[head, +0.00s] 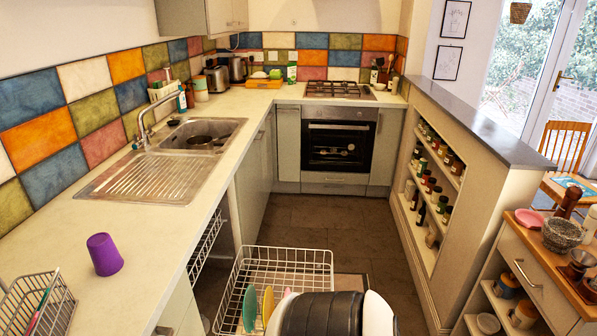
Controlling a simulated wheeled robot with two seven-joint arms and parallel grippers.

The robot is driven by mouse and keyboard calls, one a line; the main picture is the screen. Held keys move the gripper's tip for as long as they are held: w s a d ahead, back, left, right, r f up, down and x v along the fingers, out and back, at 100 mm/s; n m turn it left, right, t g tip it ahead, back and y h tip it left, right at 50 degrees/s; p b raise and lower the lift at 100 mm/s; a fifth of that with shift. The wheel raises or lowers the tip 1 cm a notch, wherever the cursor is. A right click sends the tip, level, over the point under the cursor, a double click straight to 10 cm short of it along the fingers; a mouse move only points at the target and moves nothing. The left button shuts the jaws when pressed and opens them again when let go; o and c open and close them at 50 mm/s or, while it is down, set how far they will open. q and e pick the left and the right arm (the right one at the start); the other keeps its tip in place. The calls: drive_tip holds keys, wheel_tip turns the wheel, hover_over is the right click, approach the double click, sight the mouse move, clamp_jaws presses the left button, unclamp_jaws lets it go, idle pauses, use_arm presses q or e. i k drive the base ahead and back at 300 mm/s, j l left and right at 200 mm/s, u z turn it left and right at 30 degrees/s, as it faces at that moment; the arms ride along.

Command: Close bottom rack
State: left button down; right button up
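The bottom rack (284,256) is a white wire basket. It is pulled out over the dark floor, to the right of the counter on the left. A green plate (249,309) and a yellow plate (268,304) stand on edge in it, with a bit of pink beside them. Black and white parts of my own body hide the near right part of the rack. A second wire rack (205,246) shows at the opening under the counter, higher up and mostly inside. Neither of my grippers is in view.
The counter (110,225) on the left carries a purple cup (104,254), a wire dish rack (38,306) and a sink (165,160). A shelf unit (435,200) and a wooden cart (530,265) stand on the right. The floor (315,215) beyond the rack is clear.

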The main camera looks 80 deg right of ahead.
sight(318, 266)
drive_tip(key=k+l+z, duration=0.25)
drive_tip(key=k, duration=0.2)
drive_tip(key=k+l+z, duration=0.25)
drive_tip(key=z, duration=0.45)
drive_tip(key=k+l+z, duration=0.1)
drive_tip(key=z, duration=0.75)
drive_tip(key=l+z, duration=0.1)
drive_tip(key=z, duration=0.35)
drive_tip(key=k+l, duration=0.05)
